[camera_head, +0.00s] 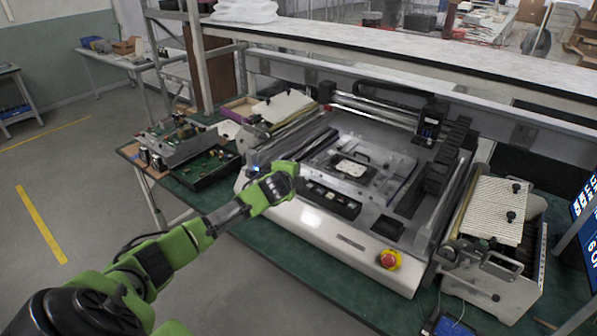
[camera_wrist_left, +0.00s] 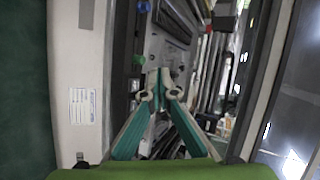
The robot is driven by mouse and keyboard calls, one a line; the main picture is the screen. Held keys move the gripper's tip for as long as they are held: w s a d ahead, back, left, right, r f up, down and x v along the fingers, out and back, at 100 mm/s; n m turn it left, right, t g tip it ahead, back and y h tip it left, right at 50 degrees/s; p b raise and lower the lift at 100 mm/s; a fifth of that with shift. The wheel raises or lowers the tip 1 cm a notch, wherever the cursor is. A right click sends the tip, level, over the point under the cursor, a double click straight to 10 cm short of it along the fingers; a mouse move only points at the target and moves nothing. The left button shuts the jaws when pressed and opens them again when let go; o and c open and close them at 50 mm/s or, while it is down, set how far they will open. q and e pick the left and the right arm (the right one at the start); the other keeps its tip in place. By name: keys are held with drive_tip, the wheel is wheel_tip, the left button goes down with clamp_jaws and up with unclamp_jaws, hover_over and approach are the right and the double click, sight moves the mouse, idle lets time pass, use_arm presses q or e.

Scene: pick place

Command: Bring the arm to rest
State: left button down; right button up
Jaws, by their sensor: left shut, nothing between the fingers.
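My left arm (camera_head: 172,250), green and black, comes in from the lower left of the head view and reaches out to the front left of the machine on the bench. Its wrist end (camera_head: 272,190) is over the machine's front panel, and the fingers are hard to make out there. In the left wrist view my left gripper (camera_wrist_left: 160,84) shows two teal fingers whose tips come together. It is shut and holds nothing. The machine's parts lie behind the fingertips. My right gripper is in neither view.
The grey machine (camera_head: 330,245) has a red emergency button (camera_head: 390,260) at its front. Circuit boards (camera_head: 205,165) lie at its left on the green bench. A white perforated panel (camera_head: 497,210) stands at its right. The floor (camera_head: 110,190) at left is mostly clear.

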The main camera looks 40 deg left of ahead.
use_arm(q)
drive_tip(key=shift+f, duration=0.1)
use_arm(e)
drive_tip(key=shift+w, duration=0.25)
